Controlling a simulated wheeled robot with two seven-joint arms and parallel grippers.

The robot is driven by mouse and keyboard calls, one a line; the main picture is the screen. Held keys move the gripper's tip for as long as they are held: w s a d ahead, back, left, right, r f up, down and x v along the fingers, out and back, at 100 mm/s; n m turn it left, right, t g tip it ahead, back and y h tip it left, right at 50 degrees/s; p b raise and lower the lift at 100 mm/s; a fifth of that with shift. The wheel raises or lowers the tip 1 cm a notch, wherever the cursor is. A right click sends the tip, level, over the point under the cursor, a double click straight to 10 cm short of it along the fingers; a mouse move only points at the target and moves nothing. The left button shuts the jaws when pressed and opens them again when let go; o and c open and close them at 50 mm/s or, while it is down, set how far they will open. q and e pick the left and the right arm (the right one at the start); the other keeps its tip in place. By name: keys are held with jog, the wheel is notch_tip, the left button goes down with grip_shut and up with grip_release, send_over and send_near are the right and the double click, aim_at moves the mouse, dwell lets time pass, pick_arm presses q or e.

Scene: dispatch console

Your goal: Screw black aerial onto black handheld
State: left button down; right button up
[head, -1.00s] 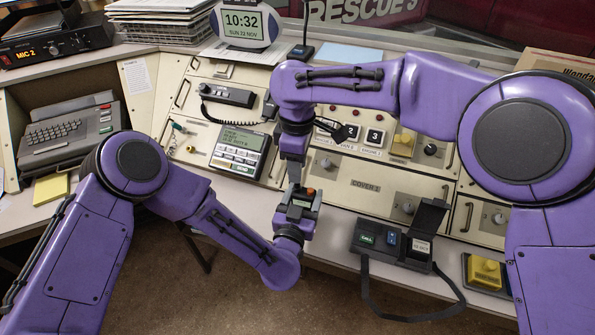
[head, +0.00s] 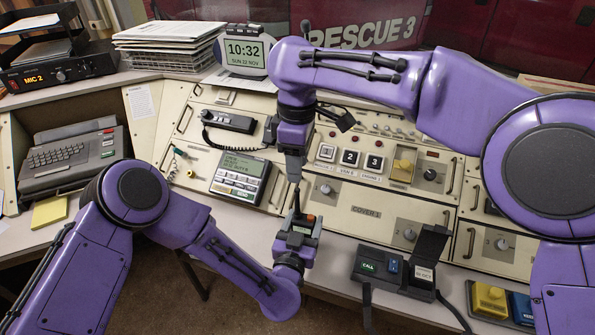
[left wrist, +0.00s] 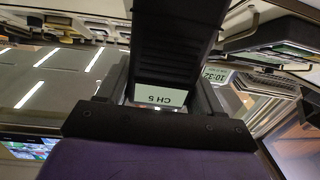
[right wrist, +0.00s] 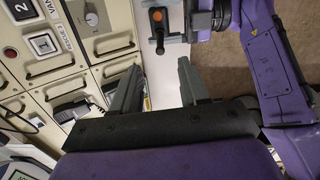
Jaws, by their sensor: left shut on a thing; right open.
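My left gripper (head: 300,236) is shut on the black handheld (head: 302,221) and holds it upright in front of the console. The handheld has an orange knob on top, and its dark body and CH 5 display fill the middle of the left wrist view (left wrist: 170,45). The thin black aerial (head: 297,200) stands up from the handheld's top in the head view; I cannot tell how tightly it is seated. My right gripper (head: 293,172) is open just above the aerial. In the right wrist view its fingers (right wrist: 158,90) are apart with nothing clearly between them.
The console face (head: 340,200) with drawers and switches is close behind both grippers. A black case (head: 392,268) with an open lid and strap lies at the right on the front ledge. A keypad unit (head: 241,177) is at the left. Floor is free below.

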aim_at(298, 192)
notch_tip(298, 192, down, 12)
jog(key=shift+r, duration=0.1)
dwell(0.4)
grip_shut()
grip_release()
jog(key=shift+r, duration=0.1)
